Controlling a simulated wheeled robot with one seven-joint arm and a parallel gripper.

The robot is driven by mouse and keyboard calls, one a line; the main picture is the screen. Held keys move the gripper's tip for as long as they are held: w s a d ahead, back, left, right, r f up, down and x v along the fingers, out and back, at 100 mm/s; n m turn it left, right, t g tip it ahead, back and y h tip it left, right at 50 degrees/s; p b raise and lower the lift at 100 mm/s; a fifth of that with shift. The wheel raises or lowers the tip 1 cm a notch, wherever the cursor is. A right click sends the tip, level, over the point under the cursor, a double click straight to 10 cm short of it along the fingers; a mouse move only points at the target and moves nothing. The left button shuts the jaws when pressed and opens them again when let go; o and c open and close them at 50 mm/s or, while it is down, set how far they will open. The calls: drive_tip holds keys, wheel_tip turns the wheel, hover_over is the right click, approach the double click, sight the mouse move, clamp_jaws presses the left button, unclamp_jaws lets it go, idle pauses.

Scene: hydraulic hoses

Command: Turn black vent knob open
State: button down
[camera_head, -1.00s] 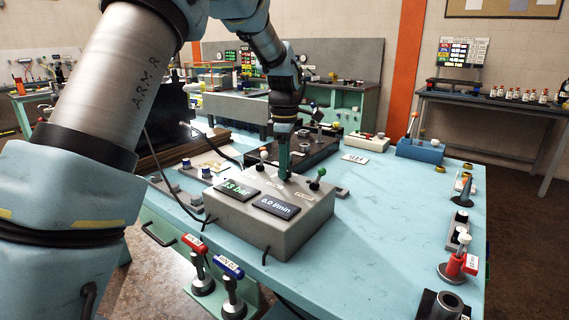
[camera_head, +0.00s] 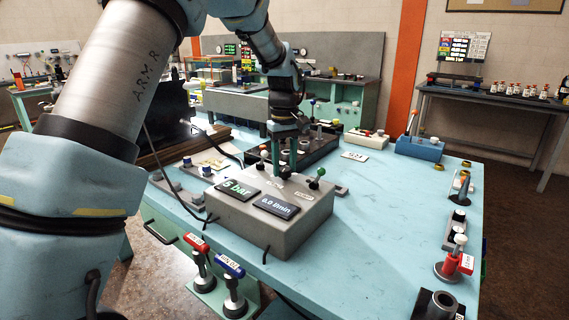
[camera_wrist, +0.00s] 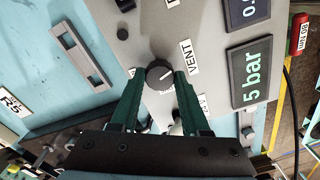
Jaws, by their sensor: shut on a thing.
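The black vent knob (camera_wrist: 158,73) sits on the grey control box (camera_head: 235,212), beside the label VENT (camera_wrist: 184,57). It is round, with a pale pointer mark. My gripper (camera_wrist: 159,78) has its two green fingers on opposite sides of the knob and is shut on it. In the head view my gripper (camera_head: 285,170) reaches down to the back part of the box top, and the knob (camera_head: 285,173) is partly hidden between the fingers. The pressure display (camera_head: 236,188) reads 5 bar, also in the wrist view (camera_wrist: 257,72). The flow display (camera_head: 276,206) reads 0.0 l/min.
Red (camera_head: 193,246) and blue (camera_head: 230,266) tagged fittings stand at the bench's front edge. A dark block (camera_head: 305,150) lies behind the box.

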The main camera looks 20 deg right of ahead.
sight(284, 169)
drive_tip(key=shift+m, duration=1.7)
drive_tip(key=shift+c, duration=1.9)
unclamp_jaws()
drive_tip(key=shift+r, duration=0.1)
wheel_tip(284, 169, up, 11)
drive_tip(key=b, duration=0.2)
drive_tip(key=shift+f, duration=0.2)
